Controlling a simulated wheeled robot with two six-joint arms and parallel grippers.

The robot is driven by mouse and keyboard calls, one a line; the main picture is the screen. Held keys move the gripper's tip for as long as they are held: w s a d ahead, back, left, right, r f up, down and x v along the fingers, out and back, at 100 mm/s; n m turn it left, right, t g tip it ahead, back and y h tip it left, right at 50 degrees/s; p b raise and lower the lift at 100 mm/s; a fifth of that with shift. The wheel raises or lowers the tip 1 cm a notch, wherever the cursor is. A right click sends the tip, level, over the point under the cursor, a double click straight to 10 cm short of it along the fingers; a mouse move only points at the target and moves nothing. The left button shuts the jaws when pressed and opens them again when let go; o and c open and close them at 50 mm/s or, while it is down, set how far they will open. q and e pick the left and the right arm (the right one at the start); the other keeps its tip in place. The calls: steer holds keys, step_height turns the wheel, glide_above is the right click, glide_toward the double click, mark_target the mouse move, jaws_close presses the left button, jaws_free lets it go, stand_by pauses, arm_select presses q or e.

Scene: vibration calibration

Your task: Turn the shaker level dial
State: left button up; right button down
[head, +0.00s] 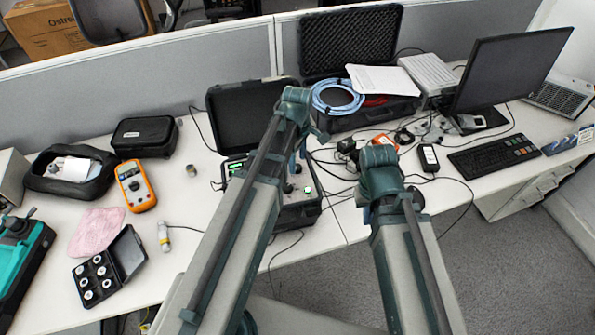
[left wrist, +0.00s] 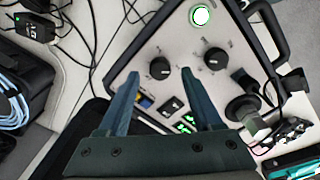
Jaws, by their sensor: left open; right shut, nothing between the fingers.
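The shaker control box is a light panel (left wrist: 240,40) in a black case; in the head view the case (head: 303,212) is partly behind my left arm. In the left wrist view the panel carries two black dials, one at left (left wrist: 160,68) and one at right (left wrist: 216,58). Their labels are too small to read. My left gripper (left wrist: 172,66) is open and empty above the panel. The left dial appears between its fingertips and the right dial by the right fingertip; contact cannot be told. My right arm is in the head view, but its fingers are hidden.
A green-lit button (left wrist: 201,16) and a black connector with cables (left wrist: 245,108) are near the dials. The box's open lid (head: 240,108) stands behind it. An orange multimeter (head: 135,186) lies left; a keyboard (head: 493,155) lies right. Cables cross the table.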

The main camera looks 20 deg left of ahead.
arm_select(q)
step_height(320, 180, down, 2)
steer(key=shift+f+b, duration=0.1)
steer(key=shift+b, duration=0.55)
steer(key=shift+c, duration=0.2)
jaws_close()
